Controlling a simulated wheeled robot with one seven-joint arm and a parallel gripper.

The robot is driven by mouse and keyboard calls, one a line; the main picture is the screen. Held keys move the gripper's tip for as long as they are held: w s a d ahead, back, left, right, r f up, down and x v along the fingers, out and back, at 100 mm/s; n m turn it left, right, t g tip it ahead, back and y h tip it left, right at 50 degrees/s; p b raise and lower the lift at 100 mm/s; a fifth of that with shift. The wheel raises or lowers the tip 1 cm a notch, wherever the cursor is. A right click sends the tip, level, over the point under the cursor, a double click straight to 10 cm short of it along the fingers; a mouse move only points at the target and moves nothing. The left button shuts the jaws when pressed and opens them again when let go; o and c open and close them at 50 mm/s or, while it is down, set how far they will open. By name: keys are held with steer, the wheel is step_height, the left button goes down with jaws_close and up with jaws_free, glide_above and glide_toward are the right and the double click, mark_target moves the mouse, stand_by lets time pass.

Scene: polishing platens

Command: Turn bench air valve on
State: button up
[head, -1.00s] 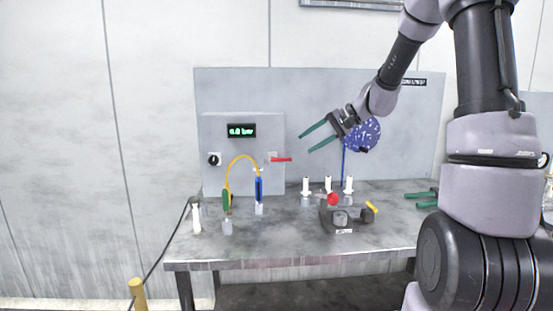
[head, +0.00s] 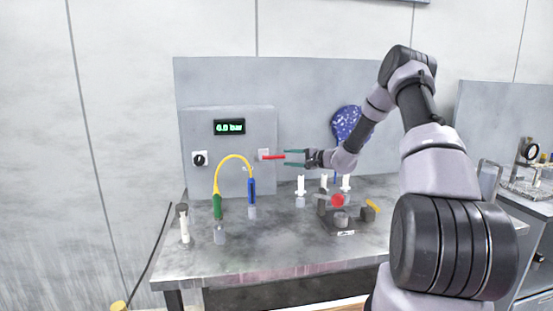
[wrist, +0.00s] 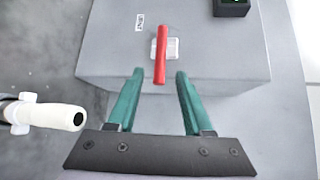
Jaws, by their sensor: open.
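The bench air valve has a red lever (head: 273,157) on a small white plate on the front of a grey panel box (head: 235,180). The lever points sideways to the right in the head view. A display (head: 229,127) on the box reads 0.0 bar. My gripper (head: 287,158) is open, with its green fingers pointing left at the lever's free end. In the wrist view the red lever (wrist: 161,55) lies ahead, in line with the gap between the open fingers (wrist: 155,82). Nothing is held. Whether the lever's tip is between the fingertips is hard to tell.
A black knob (head: 199,159) sits left of the display. White nozzles (head: 301,185) and a dark fixture with a red knob (head: 338,201) stand below my gripper.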

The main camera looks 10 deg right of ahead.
mark_target(280, 157)
steer(key=x, duration=0.6)
steer(key=shift+w+a, duration=0.1)
steer(key=shift+w, duration=0.05)
steer(key=shift+c, duration=0.3)
jaws_close()
stand_by(1.0)
